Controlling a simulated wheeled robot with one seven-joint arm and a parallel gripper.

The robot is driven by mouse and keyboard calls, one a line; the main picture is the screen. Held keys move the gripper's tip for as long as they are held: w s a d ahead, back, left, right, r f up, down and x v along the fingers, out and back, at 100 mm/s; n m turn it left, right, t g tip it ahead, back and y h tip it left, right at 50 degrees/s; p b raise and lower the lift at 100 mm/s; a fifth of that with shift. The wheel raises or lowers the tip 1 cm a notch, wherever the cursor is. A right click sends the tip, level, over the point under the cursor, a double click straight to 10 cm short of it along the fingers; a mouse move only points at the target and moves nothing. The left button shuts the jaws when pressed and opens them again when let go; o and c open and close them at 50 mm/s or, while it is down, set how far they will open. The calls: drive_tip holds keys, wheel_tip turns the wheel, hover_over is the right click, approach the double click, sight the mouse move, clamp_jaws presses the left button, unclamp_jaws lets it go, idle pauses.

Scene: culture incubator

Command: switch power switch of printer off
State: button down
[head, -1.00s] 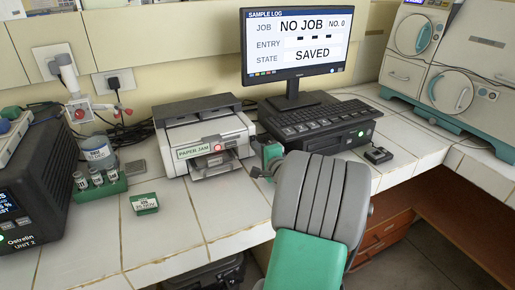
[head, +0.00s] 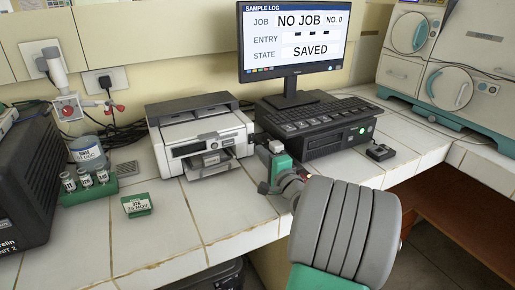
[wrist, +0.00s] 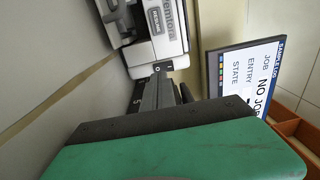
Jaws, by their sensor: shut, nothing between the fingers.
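The printer (head: 202,135) is white with a dark top and stands on the tiled bench in the head view. Its front display is dark and no red light shows. My gripper (head: 268,146) is just right of the printer, small and partly hidden by my arm. In the wrist view my gripper's grey fingers (wrist: 162,90) are together and empty, pointing at a white body with a grey panel, apparently the printer (wrist: 160,35). A small black part marked "0" (wrist: 163,67) is close to the fingertips. I cannot tell the switch's position or whether the fingers touch it.
A monitor (head: 295,45) reading NO JOB stands behind a keyboard (head: 315,112) and dark computer unit (head: 340,137), close right of my gripper. The bench front is clear.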

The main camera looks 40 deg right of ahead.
drive_tip(key=s, duration=0.3)
drive_tip(key=shift+s+a+f, duration=0.15)
drive_tip(key=shift+s+a, duration=0.1)
drive_tip(key=shift+a, duration=0.1)
